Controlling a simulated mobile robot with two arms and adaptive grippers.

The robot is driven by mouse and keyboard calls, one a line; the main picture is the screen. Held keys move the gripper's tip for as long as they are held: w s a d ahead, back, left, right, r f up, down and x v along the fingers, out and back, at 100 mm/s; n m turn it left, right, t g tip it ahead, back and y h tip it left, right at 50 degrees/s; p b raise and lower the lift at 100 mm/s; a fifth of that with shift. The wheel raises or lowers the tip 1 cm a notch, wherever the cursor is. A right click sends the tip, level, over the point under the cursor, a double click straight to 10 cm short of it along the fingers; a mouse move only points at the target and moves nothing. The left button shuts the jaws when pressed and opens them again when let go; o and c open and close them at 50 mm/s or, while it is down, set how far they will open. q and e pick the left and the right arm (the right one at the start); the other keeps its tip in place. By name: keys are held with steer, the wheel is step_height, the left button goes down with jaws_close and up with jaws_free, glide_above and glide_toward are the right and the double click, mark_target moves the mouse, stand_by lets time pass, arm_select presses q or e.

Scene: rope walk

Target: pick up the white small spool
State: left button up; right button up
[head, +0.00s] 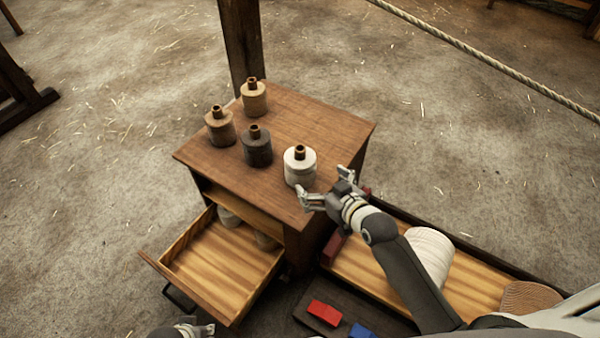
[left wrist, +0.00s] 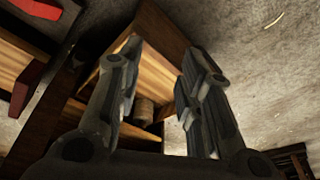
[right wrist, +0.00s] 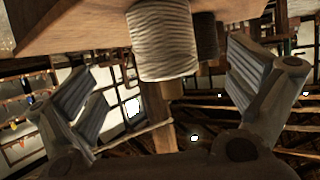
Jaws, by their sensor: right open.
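The white small spool (head: 300,166) stands upright at the near right corner of the wooden cabinet top (head: 330,128), a brown core end showing above its winding. My right gripper (head: 322,184) is open just beside it, on its near right side. In the right wrist view the white spool (right wrist: 164,45) shows upside down between the spread fingers (right wrist: 160,75), with no clear contact. My left gripper (head: 190,328) is low at the bottom edge of the head view. The left wrist view shows its fingers (left wrist: 158,60) apart and empty.
A dark spool (head: 257,147), a brown spool (head: 220,126) and a tan spool (head: 254,98) share the top. An open drawer (head: 215,270) holds pale spools. A tray (head: 470,278) with a large white spool (head: 430,255) lies under my right arm. A rope (head: 480,58) crosses behind.

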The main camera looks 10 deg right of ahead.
mark_target(309, 173)
steer(key=x, duration=0.2)
steer(key=b+x, duration=0.1)
steer(key=x, duration=0.2)
steer(key=shift+r, duration=0.25)
steer(key=shift+r+b+x, duration=0.1)
steer(key=shift+b+x, duration=0.4)
steer(key=shift+x, duration=0.8)
steer(key=shift+r+b+x, duration=0.15)
steer(key=shift+b+x, duration=0.3)
steer(key=shift+x, duration=0.9)
steer(key=shift+w+a, duration=0.25)
steer(key=shift+w, duration=0.1)
arm_select(q)
steer(key=w+v, duration=0.2)
steer(key=v, duration=0.9)
steer(key=shift+r+t, duration=0.3)
steer(key=shift+r, duration=0.1)
arm_select(e)
steer(key=c, duration=1.2)
steer(key=shift+c, duration=0.3)
steer(key=shift+r, duration=0.15)
